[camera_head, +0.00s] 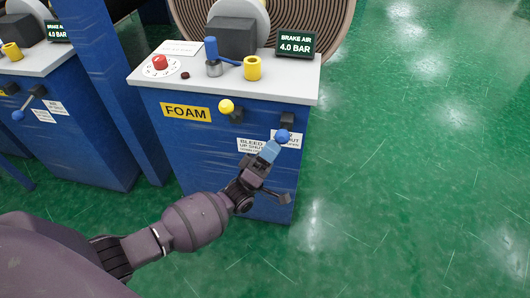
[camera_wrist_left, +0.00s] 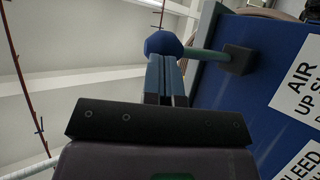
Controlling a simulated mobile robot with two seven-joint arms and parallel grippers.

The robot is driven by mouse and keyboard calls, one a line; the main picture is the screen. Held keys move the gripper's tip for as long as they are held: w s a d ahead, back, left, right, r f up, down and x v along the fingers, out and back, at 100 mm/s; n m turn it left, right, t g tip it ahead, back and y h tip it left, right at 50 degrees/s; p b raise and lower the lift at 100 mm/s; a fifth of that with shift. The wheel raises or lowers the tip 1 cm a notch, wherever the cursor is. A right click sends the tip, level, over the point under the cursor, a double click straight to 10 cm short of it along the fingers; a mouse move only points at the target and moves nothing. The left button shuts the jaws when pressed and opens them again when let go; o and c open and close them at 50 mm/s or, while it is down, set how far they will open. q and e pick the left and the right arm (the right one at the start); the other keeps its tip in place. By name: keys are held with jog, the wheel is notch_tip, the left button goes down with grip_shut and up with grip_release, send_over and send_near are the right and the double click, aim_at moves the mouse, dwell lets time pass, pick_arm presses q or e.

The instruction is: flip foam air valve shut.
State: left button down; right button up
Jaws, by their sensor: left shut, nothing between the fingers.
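The foam cabinet (camera_head: 210,150) carries a yellow FOAM label (camera_head: 186,112). On its front right is the air valve, a dark block (camera_head: 288,119) with a lever ending in a blue knob (camera_head: 283,136). In the left wrist view the knob (camera_wrist_left: 163,44) is at the end of a stem (camera_wrist_left: 205,54) standing out from the block (camera_wrist_left: 239,59). My left gripper (camera_head: 271,151) is shut and empty, its fingertips at the knob's near side; the wrist view shows the fingers (camera_wrist_left: 165,80) right by it. I cannot tell whether they touch. My right gripper is out of view.
A yellow-knobbed bleed valve (camera_head: 227,106) is just left of the air valve. The cabinet top holds a red button (camera_head: 160,62), a blue-handled valve (camera_head: 211,48) and a pressure display (camera_head: 295,44). A similar cabinet (camera_head: 65,130) stands left. Green floor is clear to the right.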

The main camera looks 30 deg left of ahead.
aim_at(284, 132)
pick_arm(q)
notch_tip(284, 132, up, 6)
jog(key=w+n+g+y+p, duration=0.2)
jog(key=n+y+p, duration=0.3)
jog(key=shift+w+a+n+p, duration=0.25)
jog(key=shift+a+n+p, duration=0.05)
jog(key=shift+n, duration=0.1)
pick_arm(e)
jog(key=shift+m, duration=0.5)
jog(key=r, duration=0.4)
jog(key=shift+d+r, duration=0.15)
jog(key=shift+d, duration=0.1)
pick_arm(q)
jog(key=shift+w+a+r, duration=0.1)
jog(key=shift+w+r, duration=0.05)
jog(key=shift+r, duration=0.1)
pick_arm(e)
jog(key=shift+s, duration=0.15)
